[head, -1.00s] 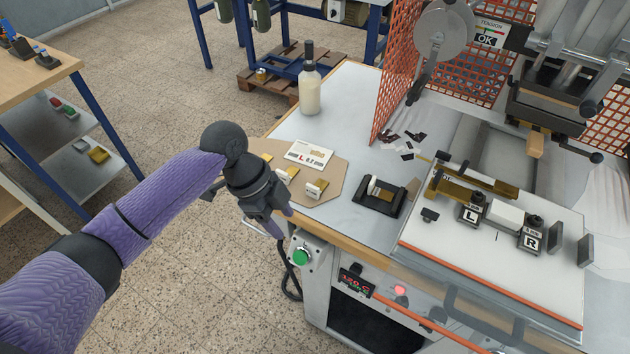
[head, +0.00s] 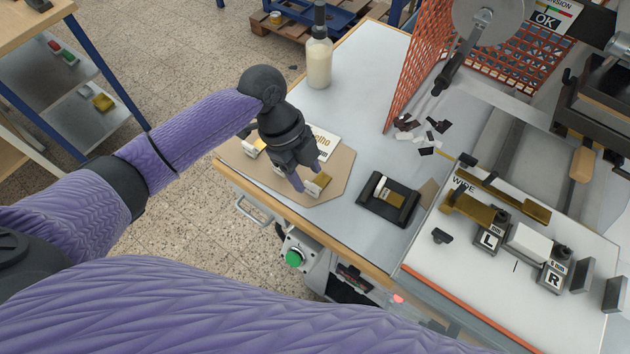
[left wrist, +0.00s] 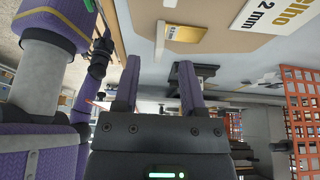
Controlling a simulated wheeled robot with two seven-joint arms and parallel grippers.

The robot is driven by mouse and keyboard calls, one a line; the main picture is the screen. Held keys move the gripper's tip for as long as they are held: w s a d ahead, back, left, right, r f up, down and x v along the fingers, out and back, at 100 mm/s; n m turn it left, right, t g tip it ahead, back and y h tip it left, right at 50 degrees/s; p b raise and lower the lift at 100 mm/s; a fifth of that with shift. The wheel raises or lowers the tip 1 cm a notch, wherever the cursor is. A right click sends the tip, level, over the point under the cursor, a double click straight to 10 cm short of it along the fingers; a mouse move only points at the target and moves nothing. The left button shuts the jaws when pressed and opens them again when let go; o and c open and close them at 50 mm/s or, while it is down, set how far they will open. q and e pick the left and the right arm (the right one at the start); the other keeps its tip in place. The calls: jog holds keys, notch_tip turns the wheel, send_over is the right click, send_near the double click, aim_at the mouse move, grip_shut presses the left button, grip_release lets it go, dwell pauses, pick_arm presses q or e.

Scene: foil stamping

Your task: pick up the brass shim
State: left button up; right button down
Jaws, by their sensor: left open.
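The gripper partly covers the board. My right gripper is not seen.
A white printed card (head: 326,143) lies on the board, behind the gripper. A black holder (head: 372,212) with a brass and white piece stands to the right. A bottle (head: 319,65) stands behind. The press bed (head: 480,275) and orange mesh guard (head: 408,75) are at right.

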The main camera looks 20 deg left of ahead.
aim_at(310, 185)
pick_arm(q)
jog(key=x, duration=0.3)
jog(key=shift+s+d+f, duration=0.1)
jog(key=shift+s+f, duration=0.05)
jog(key=shift+f, duration=0.2)
grip_shut()
